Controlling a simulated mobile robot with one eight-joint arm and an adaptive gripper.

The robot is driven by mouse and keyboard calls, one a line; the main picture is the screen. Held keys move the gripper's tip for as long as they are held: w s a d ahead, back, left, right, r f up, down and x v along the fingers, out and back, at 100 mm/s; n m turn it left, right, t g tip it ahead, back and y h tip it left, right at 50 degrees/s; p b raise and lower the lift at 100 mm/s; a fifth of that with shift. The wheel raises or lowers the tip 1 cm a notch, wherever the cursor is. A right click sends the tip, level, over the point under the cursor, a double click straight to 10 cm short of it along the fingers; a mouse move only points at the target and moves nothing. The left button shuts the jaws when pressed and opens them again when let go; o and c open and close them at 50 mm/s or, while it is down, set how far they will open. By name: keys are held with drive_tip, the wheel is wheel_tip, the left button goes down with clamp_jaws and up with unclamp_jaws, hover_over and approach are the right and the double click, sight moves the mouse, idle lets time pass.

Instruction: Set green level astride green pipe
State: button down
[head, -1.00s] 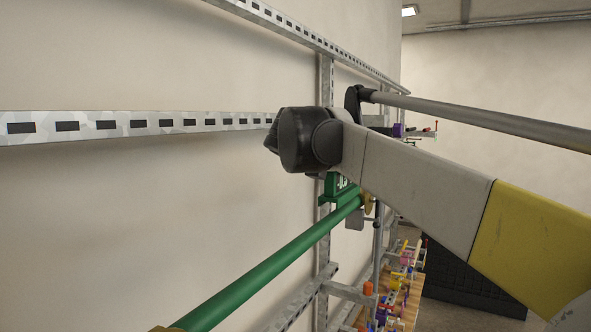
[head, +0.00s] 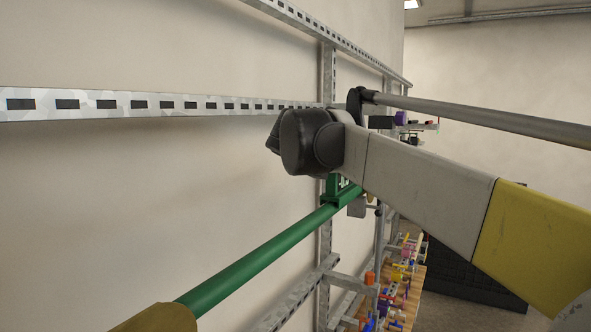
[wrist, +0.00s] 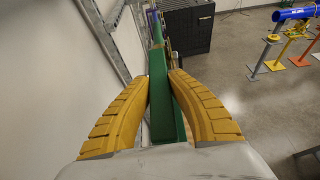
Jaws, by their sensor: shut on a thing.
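The green pipe (head: 255,265) runs along the wall from the lower left toward the middle in the head view. The green level (head: 342,190) shows just below my dark wrist joint, at the far visible part of the pipe. It looks upright and over the pipe, but I cannot tell whether it touches it. In the wrist view, my gripper's yellow fingers (wrist: 161,82) are closed on the long green level (wrist: 162,108). The level hides most of what lies under it. My fingers are hidden in the head view.
A slotted metal rail (head: 150,105) runs along the wall above the pipe. A brown-yellow fitting (head: 160,318) is at the pipe's near end. A wooden bench with colourful parts (head: 402,270) and a black crate (head: 465,270) stand beyond. Open floor (wrist: 245,90) lies to the right.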

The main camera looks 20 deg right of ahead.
drive_tip(key=c, duration=1.3)
unclamp_jaws()
drive_tip(key=shift+o, duration=0.2)
drive_tip(key=shift+a, duration=0.1)
